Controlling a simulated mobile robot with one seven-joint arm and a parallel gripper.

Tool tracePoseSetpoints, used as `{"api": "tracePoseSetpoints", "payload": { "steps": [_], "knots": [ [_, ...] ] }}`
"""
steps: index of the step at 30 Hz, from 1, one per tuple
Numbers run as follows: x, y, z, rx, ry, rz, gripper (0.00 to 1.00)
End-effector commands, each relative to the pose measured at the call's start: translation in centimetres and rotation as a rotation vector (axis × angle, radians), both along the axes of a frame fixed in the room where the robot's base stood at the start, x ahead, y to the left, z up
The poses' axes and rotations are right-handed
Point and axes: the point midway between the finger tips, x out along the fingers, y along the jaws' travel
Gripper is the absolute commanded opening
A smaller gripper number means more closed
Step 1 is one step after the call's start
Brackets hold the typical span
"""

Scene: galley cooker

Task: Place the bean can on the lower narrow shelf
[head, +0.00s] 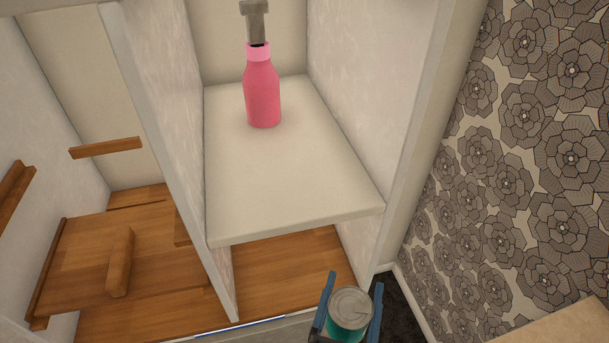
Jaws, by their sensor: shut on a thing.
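A green can with a bare metal lid (349,311), which I take to be the bean can, is at the bottom of the head view. My gripper (350,303) is shut on it, with one blue finger on each side. The can looks roughly upright, and its lower part is cut off by the frame. A narrow white shelf (270,190) is above and to the left of my gripper in the picture. Below it, a wooden surface (280,262) shows in the same narrow bay, partly hidden by the white shelf. My gripper is in front of this bay, apart from both levels.
A pink bottle (262,92) with a grey top stands towards the back of the white shelf. Upright white panels (165,130) bound the bay. A wider wooden compartment (130,255) with wooden rails lies left. A flower-patterned wall (540,150) is at right. The white shelf's front half is clear.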

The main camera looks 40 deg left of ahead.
Motion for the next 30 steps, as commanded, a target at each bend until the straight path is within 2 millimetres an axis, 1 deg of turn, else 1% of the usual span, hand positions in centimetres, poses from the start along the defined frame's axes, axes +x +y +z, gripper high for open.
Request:
{"api": "tracePoseSetpoints", "payload": {
  "steps": [1,4,8,24,30],
  "knots": [
    [-0.3,0.9,0.5,0.004,-0.001,0.0,0.0],
    [-0.6,2.1,0.9,0.006,0.002,-0.001,0.0],
    [0.3,3.7,1.2,0.009,0.001,-0.001,0.0],
    [8.6,13.4,1.0,0.008,-0.001,0.003,0.0],
    [11.3,16.7,0.8,0.007,0.0,0.003,0.0]
  ]
}}
